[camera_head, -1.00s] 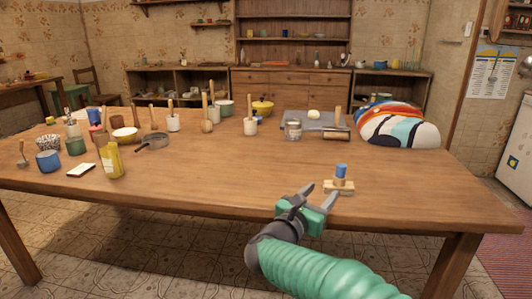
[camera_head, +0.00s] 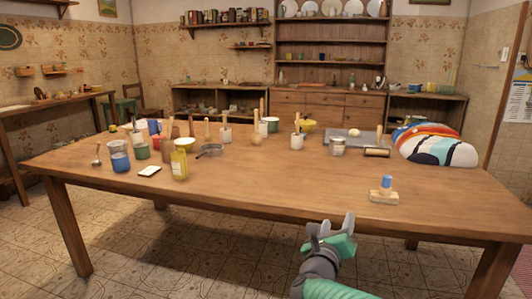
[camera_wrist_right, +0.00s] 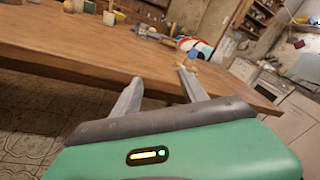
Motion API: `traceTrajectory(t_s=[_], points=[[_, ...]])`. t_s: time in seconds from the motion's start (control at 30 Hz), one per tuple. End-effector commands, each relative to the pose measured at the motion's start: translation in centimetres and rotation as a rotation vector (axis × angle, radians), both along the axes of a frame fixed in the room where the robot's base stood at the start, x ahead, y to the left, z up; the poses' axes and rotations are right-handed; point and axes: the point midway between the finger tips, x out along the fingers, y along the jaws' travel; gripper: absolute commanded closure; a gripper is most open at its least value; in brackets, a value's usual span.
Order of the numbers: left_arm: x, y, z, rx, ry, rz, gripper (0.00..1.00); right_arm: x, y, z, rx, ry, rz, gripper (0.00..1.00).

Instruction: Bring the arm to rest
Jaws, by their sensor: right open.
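My right gripper (camera_head: 335,224) is green and grey and hangs in front of the table's front edge, low in the head view. Its two fingers are apart with nothing between them, as the right wrist view (camera_wrist_right: 160,90) also shows. The wooden table (camera_head: 270,200) stands just beyond it. A small wooden block with a blue top (camera_head: 385,190) stands on the table, to the right of and beyond the gripper, apart from it. My left gripper does not show.
Several jars, cups and utensils stand on the table's left and back, among them a yellow bottle (camera_head: 179,165) and a blue jar (camera_head: 119,157). A grey board (camera_head: 345,137) and a striped cushion (camera_head: 437,150) lie at the back right. The middle front of the table is clear.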

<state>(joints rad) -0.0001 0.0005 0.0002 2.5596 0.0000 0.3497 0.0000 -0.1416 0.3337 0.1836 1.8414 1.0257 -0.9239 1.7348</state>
Motion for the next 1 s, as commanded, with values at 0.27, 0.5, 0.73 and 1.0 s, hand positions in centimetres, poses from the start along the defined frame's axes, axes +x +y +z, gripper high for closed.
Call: traceTrajectory(t_s=[0.27, 0.5, 0.73, 1.0], points=[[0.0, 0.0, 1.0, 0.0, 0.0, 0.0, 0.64, -2.8, 2.9, -6.8, -0.67, 0.438, 0.412, 0.49], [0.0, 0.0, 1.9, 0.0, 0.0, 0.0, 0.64, -14.8, 2.6, -18.7, -1.469, 0.868, 1.066, 0.49], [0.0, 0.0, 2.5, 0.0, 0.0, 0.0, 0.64, -27.2, -0.2, -25.0, -1.904, 0.99, 1.661, 0.49], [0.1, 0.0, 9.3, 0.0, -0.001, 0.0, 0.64, -32.3, -1.7, -19.9, -2.033, 0.973, 1.929, 0.49]])
